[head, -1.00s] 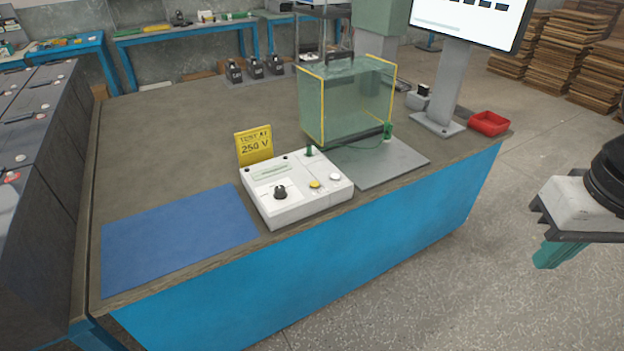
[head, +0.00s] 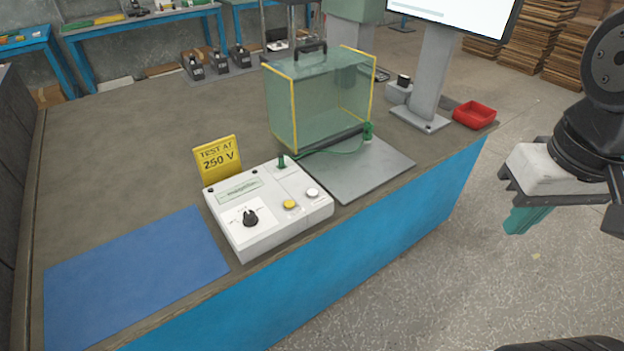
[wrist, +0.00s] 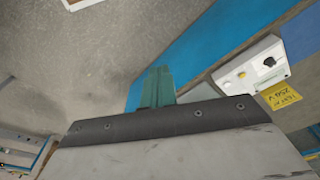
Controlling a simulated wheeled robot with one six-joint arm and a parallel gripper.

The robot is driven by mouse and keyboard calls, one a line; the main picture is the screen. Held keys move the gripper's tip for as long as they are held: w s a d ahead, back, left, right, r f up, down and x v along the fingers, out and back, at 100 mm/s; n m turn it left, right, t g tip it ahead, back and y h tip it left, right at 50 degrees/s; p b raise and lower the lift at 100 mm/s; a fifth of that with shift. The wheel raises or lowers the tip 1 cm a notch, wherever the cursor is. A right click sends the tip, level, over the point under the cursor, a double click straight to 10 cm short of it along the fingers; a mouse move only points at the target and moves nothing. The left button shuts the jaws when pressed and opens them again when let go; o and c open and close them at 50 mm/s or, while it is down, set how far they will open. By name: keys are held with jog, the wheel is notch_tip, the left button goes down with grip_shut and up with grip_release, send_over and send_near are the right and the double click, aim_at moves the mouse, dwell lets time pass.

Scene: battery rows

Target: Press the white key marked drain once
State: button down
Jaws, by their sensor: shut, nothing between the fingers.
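The white test box (head: 262,233) sits near the front edge of the bench. It carries a black dial (head: 250,218), a yellow key (head: 289,204) and a white key (head: 312,192) at its right end. The lettering by the keys is too small to read. In the wrist view the box (wrist: 255,57) shows upside down at the right, with its white key (wrist: 224,86) nearest the fingers. My gripper (head: 520,220) has green fingers, shut and empty, off to the right of the bench over the floor. It also shows in the wrist view (wrist: 158,72).
A yellow sign (head: 217,158) reading "TEST AT 250 V" stands behind the box. A clear yellow-edged cover (head: 325,98) stands by a grey plate (head: 375,170). A blue mat (head: 135,275) lies left, a red tray (head: 475,115) and a monitor post (head: 430,85) right.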

jog(key=w+d+f+n+t+h, duration=0.1)
jog(key=w+n+t+h, duration=0.15)
jog(key=w, duration=1.25)
jog(key=w+a+f+n+t+y, duration=0.1)
jog(key=w+a+f+n+t, duration=0.15)
jog(key=w, duration=0.45)
jog(key=w+a+f+n+t+y, duration=0.1)
jog(key=w+a+f+n, duration=0.1)
jog(key=w+a+n, duration=0.35)
jog(key=n+y, duration=0.7)
jog(key=n, duration=0.1)
send_over(316, 194)
notch_tip(316, 194, down, 12)
jog(key=shift+r+g, duration=0.2)
jog(key=shift+g, duration=0.2)
jog(key=shift+m, duration=0.25)
jog(key=shift+f, duration=4.4)
jog(key=shift+f, duration=0.1)
